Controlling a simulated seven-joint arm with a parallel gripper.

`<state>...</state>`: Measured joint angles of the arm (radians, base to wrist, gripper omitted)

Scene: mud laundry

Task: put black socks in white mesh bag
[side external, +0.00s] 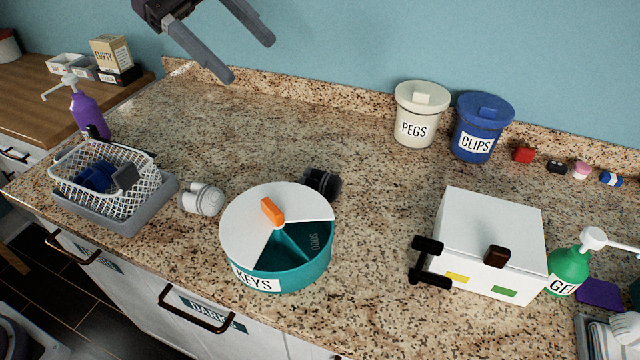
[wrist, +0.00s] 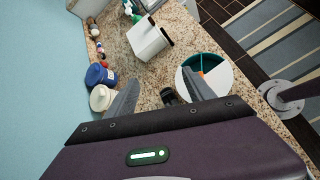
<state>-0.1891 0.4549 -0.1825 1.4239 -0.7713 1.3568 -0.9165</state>
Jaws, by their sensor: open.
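A black rolled bundle that looks like the black socks (side external: 322,183) lies on the counter, partly hidden behind the teal round box. In the wrist view the bundle (wrist: 168,96) shows between my fingers, some distance beyond them. A white mesh container (side external: 139,203), basket-like in shape, sits in a grey tray at the left; it holds dark blue cloth and a dark grey item. I cannot tell whether it is the bag. My gripper (side external: 247,58) is open and empty, high above the back of the counter; its fingers also show in the wrist view (wrist: 162,80).
The teal KEYS box (side external: 285,265) has a partly open lid with an orange knob. Grey-white rolled socks (side external: 203,198) lie left of it. A white box (side external: 490,240), PEGS tub (side external: 417,115) and CLIPS tub (side external: 483,127) stand right. The counter's back middle is clear.

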